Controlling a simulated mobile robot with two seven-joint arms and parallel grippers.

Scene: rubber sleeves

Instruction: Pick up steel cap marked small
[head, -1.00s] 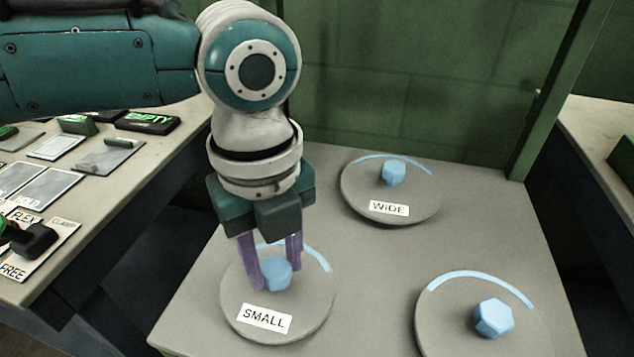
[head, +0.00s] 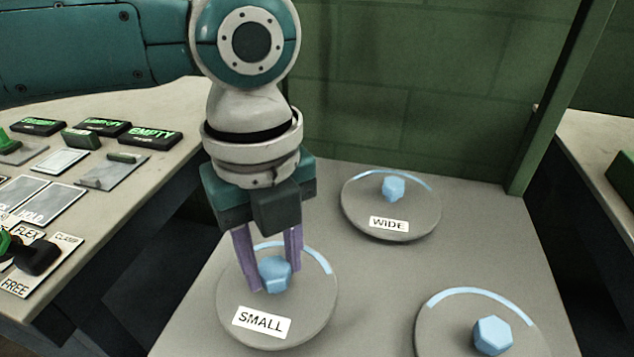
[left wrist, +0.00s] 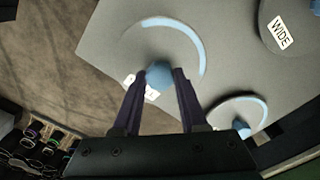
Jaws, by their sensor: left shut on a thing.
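The steel cap marked SMALL (head: 312,305) is a grey disc with a blue faceted knob, a light blue arc near its far edge and a white label at its front. My left gripper (head: 273,279) points down with its purple fingers shut on the knob. The cap looks level and slightly raised; any gap beneath it is hard to see. In the left wrist view, the cap (left wrist: 165,45) shows beyond the fingers (left wrist: 159,80), with its knob between them and its label partly hidden. My right gripper is not in view.
The cap marked WIDE (head: 420,215) lies behind and to the right on the grey table (head: 370,290). A third cap (head: 450,325) is at the front right, with no label visible. A green wall (head: 410,90) stands behind. A left bench (head: 95,215) holds signs and plates.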

